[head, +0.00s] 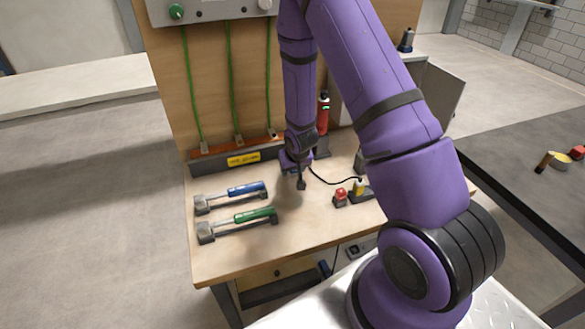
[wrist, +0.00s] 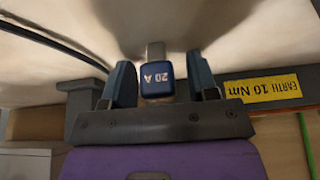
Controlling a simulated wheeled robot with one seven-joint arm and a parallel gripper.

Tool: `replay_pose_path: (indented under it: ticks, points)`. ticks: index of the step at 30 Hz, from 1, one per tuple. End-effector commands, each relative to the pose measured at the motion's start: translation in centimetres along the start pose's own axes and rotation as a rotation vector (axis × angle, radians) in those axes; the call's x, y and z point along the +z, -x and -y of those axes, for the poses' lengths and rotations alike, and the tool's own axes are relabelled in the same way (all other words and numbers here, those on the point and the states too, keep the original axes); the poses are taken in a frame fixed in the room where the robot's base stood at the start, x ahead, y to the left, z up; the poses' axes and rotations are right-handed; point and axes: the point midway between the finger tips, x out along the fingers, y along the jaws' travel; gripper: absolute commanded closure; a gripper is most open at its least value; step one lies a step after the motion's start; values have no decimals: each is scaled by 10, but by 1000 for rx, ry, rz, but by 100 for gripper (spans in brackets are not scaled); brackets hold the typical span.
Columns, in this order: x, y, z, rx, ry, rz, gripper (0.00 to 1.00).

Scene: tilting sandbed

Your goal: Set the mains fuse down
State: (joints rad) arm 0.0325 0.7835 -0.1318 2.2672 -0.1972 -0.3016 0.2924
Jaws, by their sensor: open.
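The mains fuse (wrist: 157,80) is a dark blue block marked "20 A" with a metal end, seen upside down in the wrist view. It lies between the two fingers of my gripper (wrist: 162,84), with a visible gap on each side. My gripper (head: 300,181) is open, low over the wooden bench top (head: 280,235) in the head view. I cannot make out the fuse there. The fuse looks to be at the bench surface, though its contact is hard to judge.
Two torque wrenches, blue (head: 246,189) and green (head: 256,214), lie left of my gripper. A red button box (head: 341,196) stands to the right, near a black cable. A dark rail with a yellow "EARTH 10 Nm" label (wrist: 262,89) is close behind. The front bench area is clear.

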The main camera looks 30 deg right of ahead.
Motion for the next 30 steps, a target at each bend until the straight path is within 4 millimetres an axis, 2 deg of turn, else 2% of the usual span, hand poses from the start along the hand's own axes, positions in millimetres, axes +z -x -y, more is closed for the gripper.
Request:
replay_pose_path:
  ticks: [5,21,30]
  points:
    - [-1,15,0,0,-1,-2,46]
    - [-1,95,0,0,-1,-4,46]
    - [-1,119,0,0,0,-1,46]
